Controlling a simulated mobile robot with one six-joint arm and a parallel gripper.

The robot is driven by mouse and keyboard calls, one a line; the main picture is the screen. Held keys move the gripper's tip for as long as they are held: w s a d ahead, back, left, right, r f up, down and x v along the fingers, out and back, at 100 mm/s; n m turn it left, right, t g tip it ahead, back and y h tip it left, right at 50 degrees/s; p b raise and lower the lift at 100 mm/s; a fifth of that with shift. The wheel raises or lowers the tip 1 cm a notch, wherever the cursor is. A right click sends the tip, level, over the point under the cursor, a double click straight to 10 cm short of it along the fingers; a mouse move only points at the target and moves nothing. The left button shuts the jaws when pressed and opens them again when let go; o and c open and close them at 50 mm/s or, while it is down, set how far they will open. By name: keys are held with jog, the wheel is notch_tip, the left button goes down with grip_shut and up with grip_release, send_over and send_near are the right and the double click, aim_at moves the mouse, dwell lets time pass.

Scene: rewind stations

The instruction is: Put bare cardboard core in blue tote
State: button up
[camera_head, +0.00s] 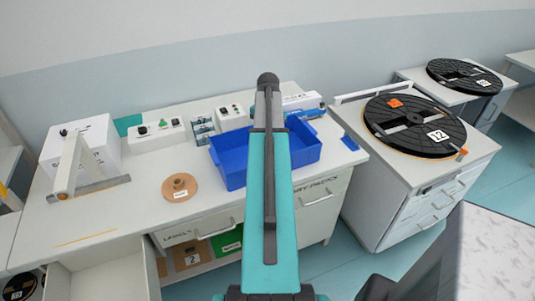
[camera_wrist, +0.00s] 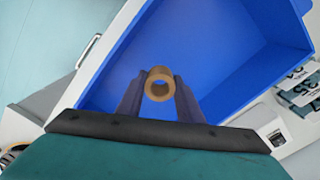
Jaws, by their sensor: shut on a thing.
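In the wrist view my gripper (camera_wrist: 160,95) is shut on a short brown cardboard core (camera_wrist: 160,73), whose open end faces the camera. The core shows over the inside of the blue tote (camera_wrist: 235,50); I cannot tell how high above the floor it is. In the head view the blue tote (camera_head: 229,173) stands on the white bench, and my teal arm reaches across it. The arm hides the middle of the tote, and my gripper and the core are hidden there.
A brown disc with a hub (camera_head: 180,187) lies on the bench left of the tote. A white box (camera_head: 88,147) stands at the far left. Small control boxes (camera_head: 160,134) line the back. A black reel (camera_head: 414,126) lies on the cabinet at right. An open drawer (camera_head: 105,277) juts out front left.

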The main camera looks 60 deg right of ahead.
jog(key=shift+f+p, duration=0.3)
jog(key=shift+f, duration=1.35)
jog(key=shift+f+p, duration=0.6)
jog(key=shift+f, duration=1.25)
jog(key=shift+f, duration=0.1)
jog(key=o, duration=1)
jog(key=shift+o, duration=0.2)
notch_tip(320, 180, up, 12)
jog(key=b, duration=0.3)
jog(key=shift+b, duration=0.3)
